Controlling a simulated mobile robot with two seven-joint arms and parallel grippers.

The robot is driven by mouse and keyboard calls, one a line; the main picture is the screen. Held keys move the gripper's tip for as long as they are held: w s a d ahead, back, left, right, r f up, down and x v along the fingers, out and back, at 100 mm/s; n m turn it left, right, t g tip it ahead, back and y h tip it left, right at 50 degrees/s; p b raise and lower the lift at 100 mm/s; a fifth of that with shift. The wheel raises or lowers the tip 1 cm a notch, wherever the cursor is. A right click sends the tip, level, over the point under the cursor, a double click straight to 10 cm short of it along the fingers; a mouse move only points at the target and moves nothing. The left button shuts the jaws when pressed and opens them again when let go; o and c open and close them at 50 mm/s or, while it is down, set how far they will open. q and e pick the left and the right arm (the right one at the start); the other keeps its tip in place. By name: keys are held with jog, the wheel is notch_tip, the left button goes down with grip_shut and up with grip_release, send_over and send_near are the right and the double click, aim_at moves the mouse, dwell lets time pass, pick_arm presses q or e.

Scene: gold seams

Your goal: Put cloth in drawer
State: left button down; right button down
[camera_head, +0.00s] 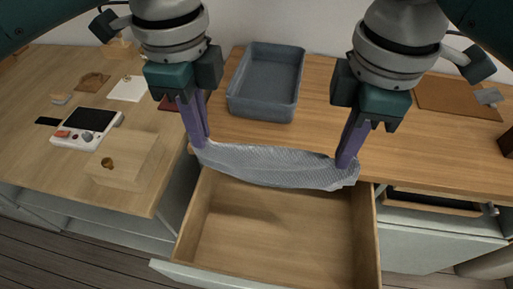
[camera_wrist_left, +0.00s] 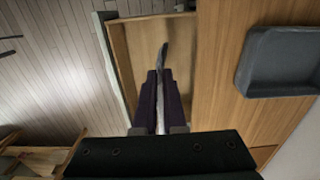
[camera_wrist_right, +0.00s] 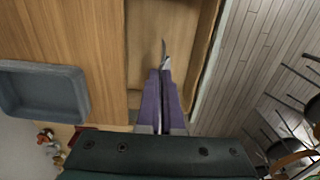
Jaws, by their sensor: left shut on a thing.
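A grey-blue ribbed cloth (camera_head: 275,166) hangs stretched between my two grippers, above the back part of an open, empty wooden drawer (camera_head: 270,232). My left gripper (camera_head: 203,143) is shut on the cloth's left end. My right gripper (camera_head: 345,163) is shut on its right end. In the left wrist view the cloth (camera_wrist_left: 161,62) shows edge-on as a thin strip at the fingertips over the drawer. It also shows as a thin strip in the right wrist view (camera_wrist_right: 164,55). The cloth hides part of the drawer's back edge.
A blue-grey tray (camera_head: 266,82) stands on the wooden counter behind the cloth. A white device with a dark screen (camera_head: 88,127) and a wooden block with a knob (camera_head: 122,160) are at left. A brown mat (camera_head: 455,98) lies at right. A second, slightly open drawer (camera_head: 435,203) is at right.

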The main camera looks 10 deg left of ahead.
notch_tip(320, 180, down, 20)
jog(key=b, duration=1.9)
jog(key=shift+w+d+r, duration=0.15)
jog(key=shift+d, duration=0.05)
